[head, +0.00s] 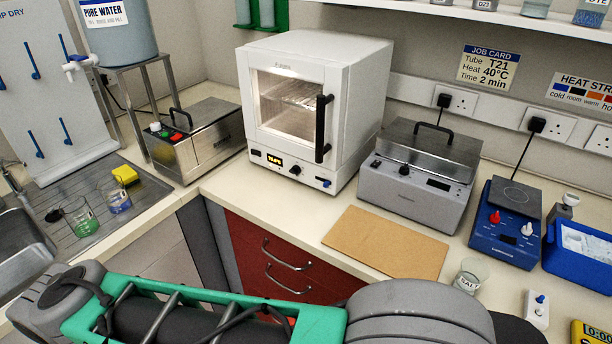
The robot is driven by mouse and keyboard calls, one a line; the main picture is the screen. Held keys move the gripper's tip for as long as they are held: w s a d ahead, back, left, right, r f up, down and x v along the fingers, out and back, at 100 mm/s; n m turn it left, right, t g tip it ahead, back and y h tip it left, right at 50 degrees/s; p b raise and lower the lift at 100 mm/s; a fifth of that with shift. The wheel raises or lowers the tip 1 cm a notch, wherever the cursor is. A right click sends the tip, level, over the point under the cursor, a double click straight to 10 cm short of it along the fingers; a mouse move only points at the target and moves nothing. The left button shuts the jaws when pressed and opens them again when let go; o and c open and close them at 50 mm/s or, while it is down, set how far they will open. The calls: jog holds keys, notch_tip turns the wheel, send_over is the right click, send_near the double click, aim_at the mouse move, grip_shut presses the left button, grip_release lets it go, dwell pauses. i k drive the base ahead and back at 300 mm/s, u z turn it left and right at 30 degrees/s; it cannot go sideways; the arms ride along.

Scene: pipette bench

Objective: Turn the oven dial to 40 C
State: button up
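The white oven (352,72) stands on the bench at the back, its glass door shut and its inside lit, with a wire shelf showing. A black vertical handle (323,128) is on the door's right side. Below the door, the front panel has a small display (275,160) with yellow digits too small to read surely. A small dark round dial (295,169) sits right of the display, and a blue switch is farther right. The dial's pointer setting cannot be made out. My arm crosses the foreground; my gripper is not in view.
A steel bath (215,150) stands left of the oven and a grey lidded unit (408,196) right of it. A brown board (386,243) lies in front. A blue hotplate (500,240) stands farther right. The bench before the oven is clear. A job card (488,66) reads Heat 40°C.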

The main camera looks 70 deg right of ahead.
aim_at(296, 170)
jog(key=z, duration=1.45)
jog(key=k, duration=0.75)
jog(key=u, duration=0.7)
jog(key=i, duration=0.5)
